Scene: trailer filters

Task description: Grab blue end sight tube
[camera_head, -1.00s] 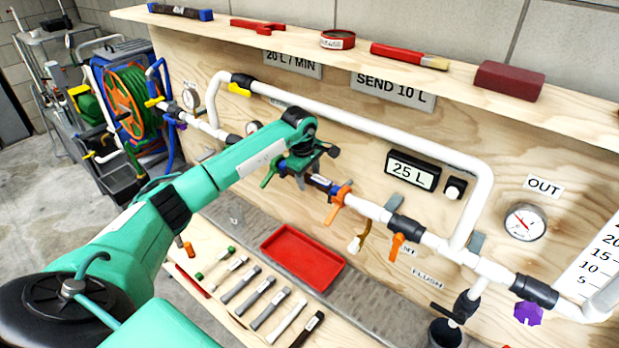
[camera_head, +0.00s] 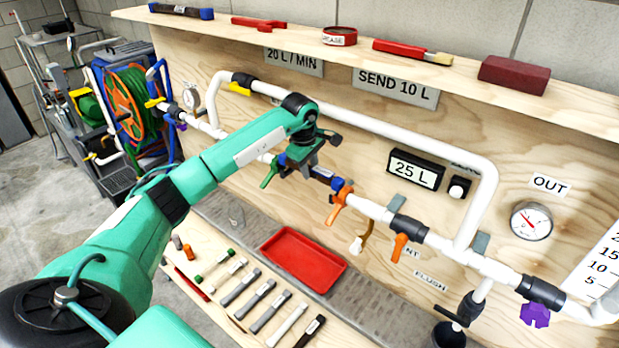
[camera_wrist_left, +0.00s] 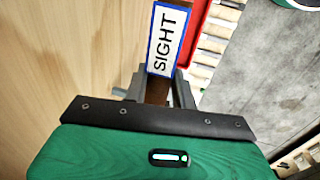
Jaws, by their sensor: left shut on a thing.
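The sight tube is in the pipe line on the wooden panel. In the head view its blue end (camera_head: 322,174) shows just right of my left gripper (camera_head: 300,166), beside an orange-handled valve (camera_head: 339,201). In the left wrist view a white, blue-edged SIGHT label (camera_wrist_left: 165,42) lies just beyond and between the fingers. My left gripper (camera_wrist_left: 160,90) is shut on the tube there, with a brown part showing between its fingers. The gripper hides most of the tube in the head view. My right gripper is not in view.
A red tray (camera_head: 303,258) lies below the pipe, beside several labelled tools on a lower board. A white pipe loop (camera_head: 380,134) runs above and behind my gripper. A green-handled valve (camera_head: 270,172) is close on its left. The shelf (camera_head: 420,70) holds several items.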

